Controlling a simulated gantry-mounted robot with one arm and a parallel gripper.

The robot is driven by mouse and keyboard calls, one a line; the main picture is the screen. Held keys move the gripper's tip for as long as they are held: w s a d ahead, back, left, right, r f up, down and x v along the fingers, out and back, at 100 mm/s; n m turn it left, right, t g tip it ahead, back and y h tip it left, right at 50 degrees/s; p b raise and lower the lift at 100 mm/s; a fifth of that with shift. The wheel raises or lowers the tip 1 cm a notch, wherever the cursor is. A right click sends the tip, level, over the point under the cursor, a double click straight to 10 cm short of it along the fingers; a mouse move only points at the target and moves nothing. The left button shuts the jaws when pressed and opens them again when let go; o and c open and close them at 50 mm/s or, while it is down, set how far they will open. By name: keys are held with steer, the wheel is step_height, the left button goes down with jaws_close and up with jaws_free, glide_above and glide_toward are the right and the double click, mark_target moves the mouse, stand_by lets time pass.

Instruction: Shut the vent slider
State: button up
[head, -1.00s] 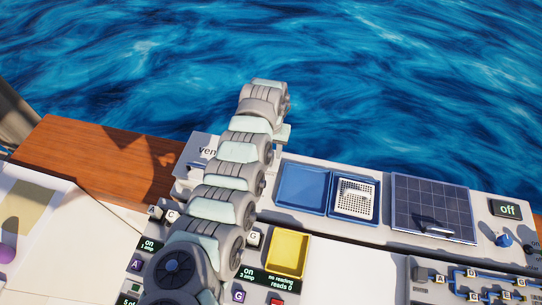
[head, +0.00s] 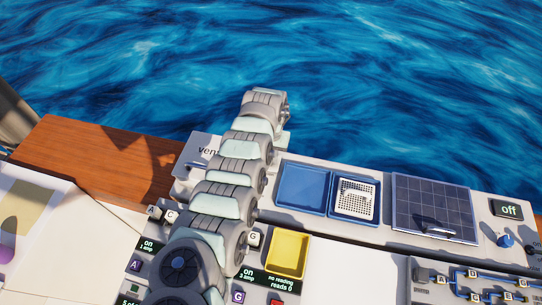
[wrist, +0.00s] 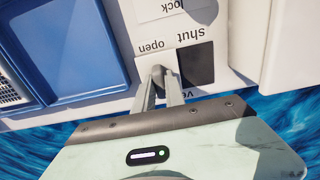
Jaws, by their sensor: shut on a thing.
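The vent slider (wrist: 158,71) shows in the wrist view as a small pale grip at the edge of a dark vent opening (wrist: 197,63). The upside-down labels "open" and "shut" sit just above it in the picture. The slider is on the "open" label's side, and the dark opening shows under the "shut" label. My gripper (wrist: 160,84) is shut on the slider's grip, with one finger on each side. In the head view, my arm hides the gripper and slider; part of the vent panel (head: 206,150) shows.
A blue tray (head: 301,188) and another holding a white perforated block (head: 355,199) stand right of my arm. A solar panel (head: 432,208) lies farther right. A yellow tray (head: 288,253) is nearer. A white raised block (wrist: 289,45) stands beside the vent in the wrist view.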

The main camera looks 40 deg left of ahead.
jaws_close()
stand_by(0.9)
